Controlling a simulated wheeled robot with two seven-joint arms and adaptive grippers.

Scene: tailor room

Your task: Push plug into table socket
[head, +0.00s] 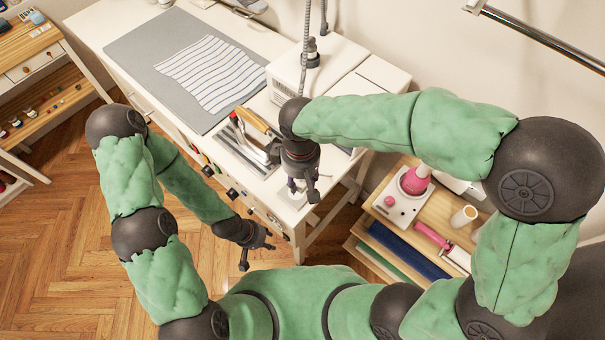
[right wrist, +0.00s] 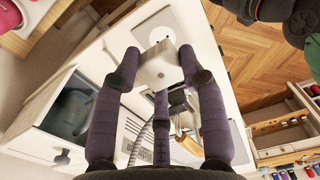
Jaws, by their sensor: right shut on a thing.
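My right gripper (head: 302,192) is above the front corner of the white table (head: 328,208). In the right wrist view its fingers (right wrist: 165,68) are shut on a pale grey, blocky plug (right wrist: 159,68). A grey cord (right wrist: 138,143) shows behind the plug. A white socket plate (right wrist: 151,27) with a round recess is set in the tabletop just beyond the plug. The plug overlaps part of the plate, and I cannot tell whether they touch. My left gripper (head: 257,252) is open and empty, low in front of the table.
An iron (head: 256,147) stands on the table left of my right gripper. A white machine (head: 318,70) is behind it. Striped cloth (head: 212,75) lies on a grey mat (head: 130,50).

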